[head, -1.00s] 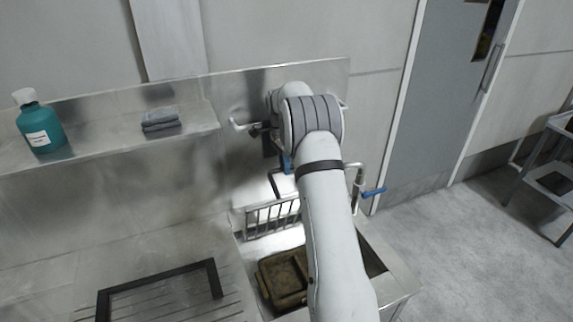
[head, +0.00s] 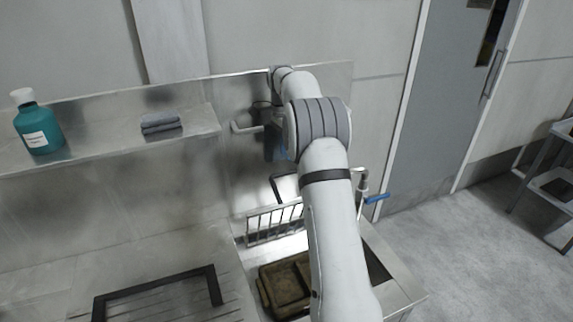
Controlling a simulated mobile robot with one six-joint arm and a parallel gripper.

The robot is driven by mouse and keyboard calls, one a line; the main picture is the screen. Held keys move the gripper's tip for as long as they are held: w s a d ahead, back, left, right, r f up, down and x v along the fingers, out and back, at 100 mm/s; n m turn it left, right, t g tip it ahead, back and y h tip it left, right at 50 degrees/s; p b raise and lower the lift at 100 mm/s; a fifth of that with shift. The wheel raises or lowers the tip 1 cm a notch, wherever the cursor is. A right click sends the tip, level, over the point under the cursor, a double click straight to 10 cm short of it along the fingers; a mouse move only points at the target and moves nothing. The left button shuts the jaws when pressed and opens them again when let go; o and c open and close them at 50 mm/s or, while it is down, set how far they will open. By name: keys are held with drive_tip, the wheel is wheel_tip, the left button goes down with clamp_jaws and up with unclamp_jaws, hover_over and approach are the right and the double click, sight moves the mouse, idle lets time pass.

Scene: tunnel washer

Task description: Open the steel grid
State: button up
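The steel grid (head: 272,223) is a small barred panel. It stands raised at the back of the sink basin, left of my arm, and its right end is hidden behind my arm. A bent black bar (head: 278,187) shows just above it. My arm reaches over the sink toward the back wall and covers much of the area. Dark and blue parts show beside my wrist above the grid. I cannot tell which of them belong to my gripper, and its fingertips are not clear. No contact between gripper and grid can be made out.
A brown tray (head: 284,287) lies in the basin. A black bar frame (head: 157,284) is on the ribbed drainboard at left. A pipe with a blue handle (head: 376,198) stands right of my arm. The shelf (head: 95,143) holds a teal bottle (head: 38,128) and grey cloths (head: 161,123).

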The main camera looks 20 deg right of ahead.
wheel_tip(320, 180, up, 2)
drive_tip(key=shift+c, duration=0.5)
